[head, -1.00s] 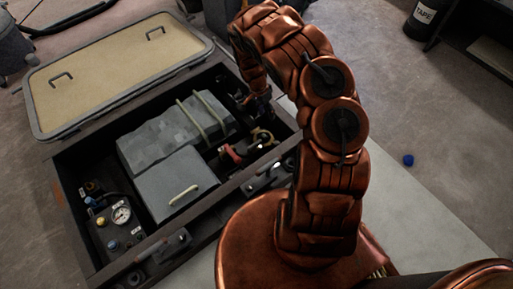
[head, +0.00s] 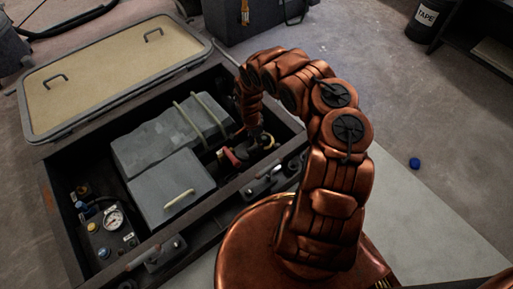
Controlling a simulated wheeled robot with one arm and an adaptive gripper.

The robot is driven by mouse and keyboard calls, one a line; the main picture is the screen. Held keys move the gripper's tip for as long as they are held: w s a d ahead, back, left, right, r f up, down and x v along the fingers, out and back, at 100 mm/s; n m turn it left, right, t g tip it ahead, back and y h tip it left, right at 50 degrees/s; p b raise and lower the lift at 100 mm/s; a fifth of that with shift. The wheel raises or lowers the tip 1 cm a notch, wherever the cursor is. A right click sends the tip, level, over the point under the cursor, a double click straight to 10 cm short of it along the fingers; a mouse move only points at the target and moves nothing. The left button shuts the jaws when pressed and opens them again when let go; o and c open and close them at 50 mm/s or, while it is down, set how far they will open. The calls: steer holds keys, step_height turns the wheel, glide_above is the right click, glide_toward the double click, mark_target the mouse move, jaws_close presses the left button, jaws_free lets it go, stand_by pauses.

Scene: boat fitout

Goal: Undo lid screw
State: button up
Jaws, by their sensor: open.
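My gripper (head: 257,134) reaches down into the right end of the open dark compartment (head: 71,230), over a small fitting with a brass-coloured part (head: 270,142). Its fingers are small and dark here; they look open and close to the fitting, but I cannot tell whether they touch it. A red part (head: 236,156) lies just left of the fitting. I cannot make out the lid screw itself; the wrist and fingers cover part of that area.
Grey boxes (head: 172,190) fill the compartment's middle. A gauge panel (head: 113,219) is at its near left. A beige hatch with handles (head: 110,75) lies open behind. A blue cap (head: 414,163) lies on the floor at right, near clear floor.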

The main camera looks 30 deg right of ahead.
steer(key=shift+s+f+b, duration=0.2)
steer(key=shift+f+b, duration=0.1)
steer(key=shift+f, duration=0.8)
steer(key=shift+c, duration=0.5)
jaws_close()
